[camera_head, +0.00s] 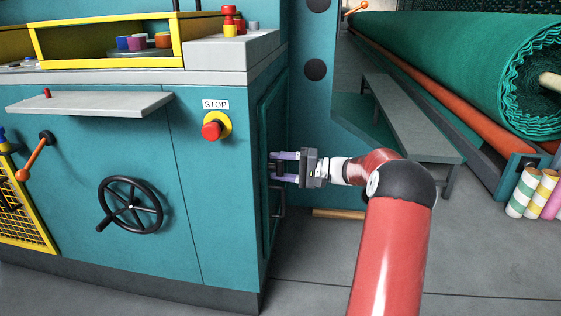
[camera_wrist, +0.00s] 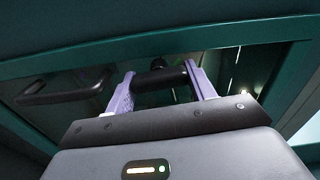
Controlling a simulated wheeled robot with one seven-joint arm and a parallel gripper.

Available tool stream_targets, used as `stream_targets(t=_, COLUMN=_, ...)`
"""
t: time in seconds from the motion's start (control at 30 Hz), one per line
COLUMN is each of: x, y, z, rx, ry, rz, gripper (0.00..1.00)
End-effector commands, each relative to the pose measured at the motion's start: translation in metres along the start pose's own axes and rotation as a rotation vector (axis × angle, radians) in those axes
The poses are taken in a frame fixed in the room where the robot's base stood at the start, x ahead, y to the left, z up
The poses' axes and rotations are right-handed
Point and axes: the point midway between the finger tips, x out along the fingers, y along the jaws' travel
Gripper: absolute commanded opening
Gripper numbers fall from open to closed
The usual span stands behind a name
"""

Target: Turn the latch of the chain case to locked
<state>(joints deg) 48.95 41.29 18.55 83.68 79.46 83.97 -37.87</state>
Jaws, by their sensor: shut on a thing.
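The chain case (camera_head: 268,225) is the framed panel on the teal machine's right side, seen nearly edge-on in the head view. In the wrist view its teal frame (camera_wrist: 120,48) surrounds a dark panel. My gripper (camera_head: 273,162) reaches in from the right, its purple fingers at the panel. In the wrist view my gripper (camera_wrist: 158,72) is shut on a short black bar, the latch (camera_wrist: 162,78), with one finger on each side. The fingers hide the latch in the head view, and I cannot tell its locked position.
A dark pull handle (camera_wrist: 65,86) sits left of the latch in the wrist view. The machine front carries a red stop button (camera_head: 211,130), a black handwheel (camera_head: 131,205) and a grey shelf (camera_head: 90,103). A grey bench (camera_head: 410,120) and green netting roll (camera_head: 480,65) stand right.

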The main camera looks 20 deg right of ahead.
Motion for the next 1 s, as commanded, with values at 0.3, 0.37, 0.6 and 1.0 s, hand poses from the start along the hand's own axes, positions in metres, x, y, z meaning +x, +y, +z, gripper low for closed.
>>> stream_targets(t=0.3, x=0.0001, y=0.0014, z=0.0010, rx=0.096, ry=-0.003, rz=0.001, gripper=0.32)
stream_targets(t=0.37, x=0.0002, y=0.0017, z=0.0010, rx=0.102, ry=-0.003, rz=0.002, gripper=0.32)
stream_targets(t=0.6, x=0.0003, y=0.0022, z=0.0010, rx=0.108, ry=-0.003, rz=0.001, gripper=0.32)
stream_targets(t=1.0, x=0.0002, y=0.0015, z=0.0006, rx=0.106, ry=-0.001, rz=0.001, gripper=0.76)
